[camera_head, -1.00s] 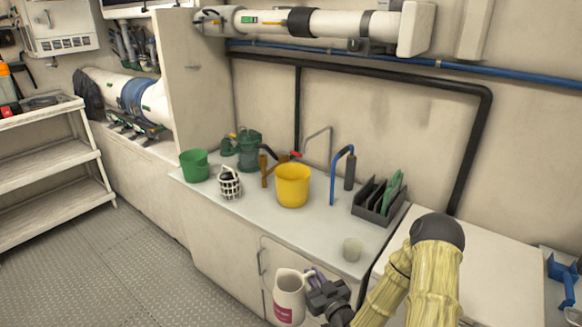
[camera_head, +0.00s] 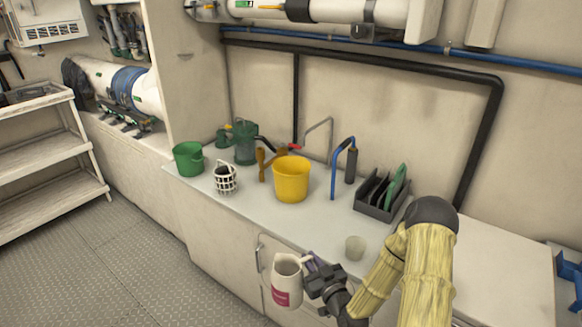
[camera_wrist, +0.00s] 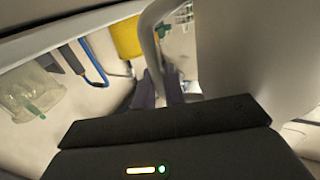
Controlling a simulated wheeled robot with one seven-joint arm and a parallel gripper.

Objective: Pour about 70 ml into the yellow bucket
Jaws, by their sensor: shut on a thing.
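My gripper (camera_head: 314,270) is shut on the handle of a white jug (camera_head: 287,284) with a pink label. The jug is close to upright, in front of the counter's front edge, below and apart from the bucket. In the wrist view the pale jug (camera_wrist: 235,50) fills the upper right, with the gripper's fingers (camera_wrist: 165,90) at its handle. The jug's contents cannot be seen.
A green bucket (camera_head: 188,160), a white basket (camera_head: 225,180) and a green pump-like item (camera_head: 245,143) stand left of the yellow bucket.

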